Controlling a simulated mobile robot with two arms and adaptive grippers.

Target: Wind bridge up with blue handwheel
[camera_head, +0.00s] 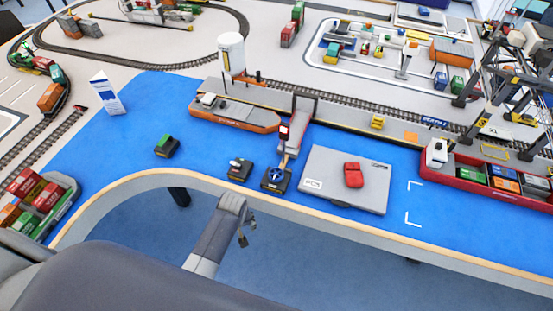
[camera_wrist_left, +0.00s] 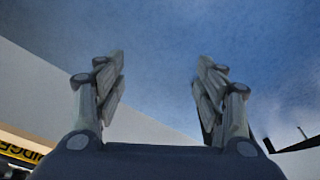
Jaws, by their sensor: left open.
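The blue handwheel (camera_head: 276,175) sits on a small dark box near the front edge of the blue table. Just behind it stands the grey bridge (camera_head: 300,115), with a dark red part low on it and its near end close to the handwheel box. My left gripper (camera_head: 246,234) is in front of the table edge, left of and nearer than the handwheel, and apart from it. In the left wrist view its two fingers (camera_wrist_left: 160,85) are spread with nothing between them. A yellow label (camera_wrist_left: 20,152) with partly cut-off letters shows at the lower left there.
Another dark control box (camera_head: 239,169) is just left of the handwheel, and one with a green top (camera_head: 166,147) is farther left. A grey panel (camera_head: 325,190) with a red block (camera_head: 353,174) lies to the right. An orange ship (camera_head: 235,116) is behind.

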